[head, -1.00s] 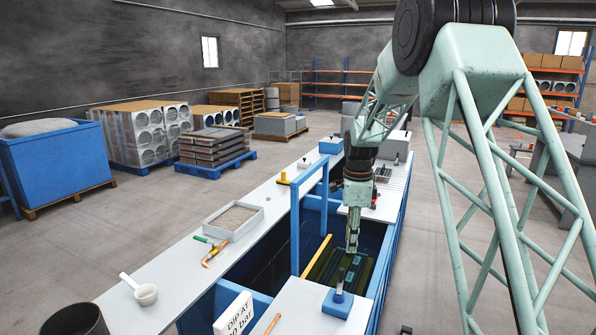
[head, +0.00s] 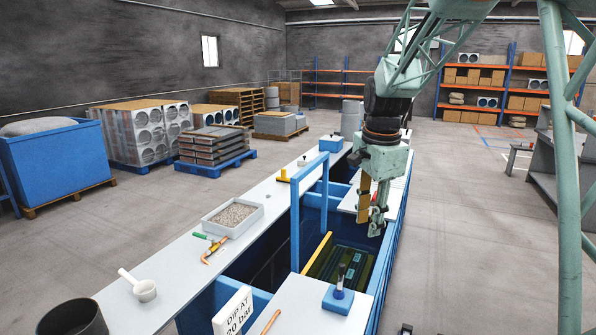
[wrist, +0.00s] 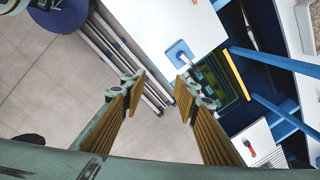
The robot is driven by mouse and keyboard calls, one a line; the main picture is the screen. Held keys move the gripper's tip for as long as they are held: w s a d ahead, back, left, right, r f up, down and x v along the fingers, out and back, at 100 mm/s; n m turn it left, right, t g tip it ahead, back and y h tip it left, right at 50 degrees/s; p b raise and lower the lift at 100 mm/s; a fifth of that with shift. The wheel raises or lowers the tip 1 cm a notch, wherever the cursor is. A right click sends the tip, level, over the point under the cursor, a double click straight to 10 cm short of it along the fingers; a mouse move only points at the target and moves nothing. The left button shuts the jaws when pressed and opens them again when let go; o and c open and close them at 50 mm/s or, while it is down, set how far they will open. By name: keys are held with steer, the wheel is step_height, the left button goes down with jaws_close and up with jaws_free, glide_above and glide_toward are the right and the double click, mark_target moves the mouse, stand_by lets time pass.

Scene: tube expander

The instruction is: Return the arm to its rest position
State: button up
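My pale green arm comes in from the upper right in the head view. A dark green and yellow-edged tray (head: 345,262) lies low in the bay, below the fingers and apart from them; it also shows in the wrist view (wrist: 228,78).
A blue frame post (head: 295,232) rises left of the gripper.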

steer(key=s+d+r+n+t+b, duration=0.1)
steer(key=s+r+n, duration=0.25)
steer(key=s, duration=0.75)
steer(key=s+r+n+b, duration=0.1)
steer(key=s+r+n, duration=0.25)
steer(key=s, duration=0.75)
steer(key=s+f+n+b, duration=0.1)
steer(key=s+f+n, duration=0.1)
steer(key=s, duration=1)
steer(key=s+d+f+n+t+b, duration=0.1)
steer(key=s+n, duration=0.4)
steer(key=s, duration=0.7)
steer(key=shift+s+f+t+b, duration=0.15)
steer(key=shift+f+t+b, duration=0.2)
steer(key=shift+b, duration=0.25)
